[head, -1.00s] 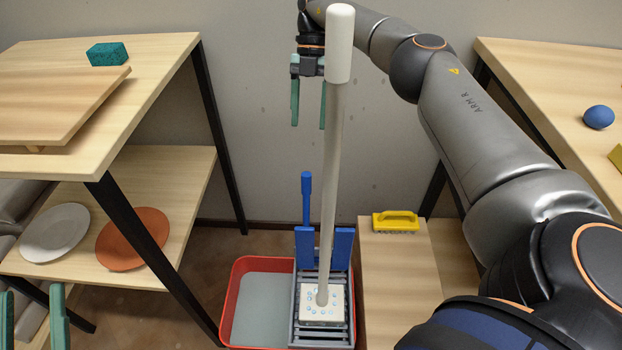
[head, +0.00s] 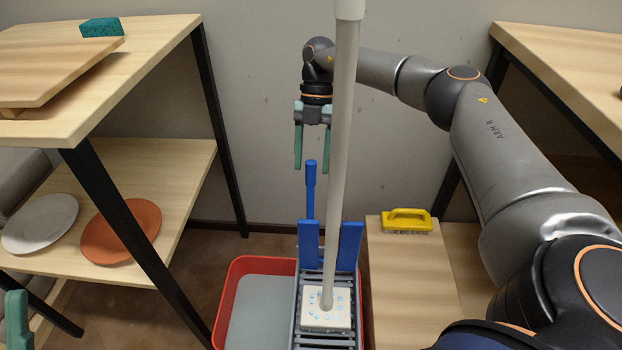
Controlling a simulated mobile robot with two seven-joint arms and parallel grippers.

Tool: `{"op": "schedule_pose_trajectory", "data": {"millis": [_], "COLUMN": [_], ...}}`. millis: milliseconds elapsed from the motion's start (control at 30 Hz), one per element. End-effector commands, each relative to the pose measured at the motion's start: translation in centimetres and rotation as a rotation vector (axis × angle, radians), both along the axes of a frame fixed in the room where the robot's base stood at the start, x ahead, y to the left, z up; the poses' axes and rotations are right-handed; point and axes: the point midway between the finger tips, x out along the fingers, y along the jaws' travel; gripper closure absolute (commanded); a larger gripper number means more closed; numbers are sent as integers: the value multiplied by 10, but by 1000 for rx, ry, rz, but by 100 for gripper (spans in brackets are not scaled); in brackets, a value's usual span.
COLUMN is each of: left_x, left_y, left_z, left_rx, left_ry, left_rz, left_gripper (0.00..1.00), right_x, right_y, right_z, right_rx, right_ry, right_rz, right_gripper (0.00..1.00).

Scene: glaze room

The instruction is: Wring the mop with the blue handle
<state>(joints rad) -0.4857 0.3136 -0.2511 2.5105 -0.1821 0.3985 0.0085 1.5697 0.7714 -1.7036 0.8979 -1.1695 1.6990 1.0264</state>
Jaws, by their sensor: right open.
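The mop's pale grey pole (head: 342,120) stands nearly upright, its top cut off by the picture's edge. Its white head (head: 326,309) rests on the grey slatted wringer (head: 298,305) at the bucket's right side. The wringer has two blue upright plates and a blue lever handle (head: 310,190) standing behind them. My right gripper (head: 315,148) is open and empty, pointing down around the height of the lever's top; contact cannot be told. The mop pole partly hides one finger. My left gripper (head: 16,318) shows only one green finger at the lower left edge.
The red bucket (head: 225,287) holds greyish water. A yellow brush (head: 406,220) lies on a wooden surface (head: 395,270) to its right. On the left, a shelf holds a white plate (head: 40,224) and an orange plate (head: 121,232); a teal sponge (head: 101,27) is above.

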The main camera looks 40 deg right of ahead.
Motion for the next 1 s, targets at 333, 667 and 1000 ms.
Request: {"op": "schedule_pose_trajectory", "data": {"millis": [333, 667, 1000], "left_x": [1, 1, 1], "left_y": [-2, -2, -2], "left_z": [-15, -15, -14], "left_rx": [13, 11, 6], "left_ry": [3, 6, 7], "left_rz": [5, 5, 8], "left_gripper": [50, 50, 50], "right_x": [-9, -9, -9], "right_y": [9, 9, 9], "right_z": [-31, -31, -31], "right_rx": [1, 0, 0], "right_ry": [0, 0, 0], "right_rz": [-1, -1, -1], "right_gripper": [39, 47, 86]}}
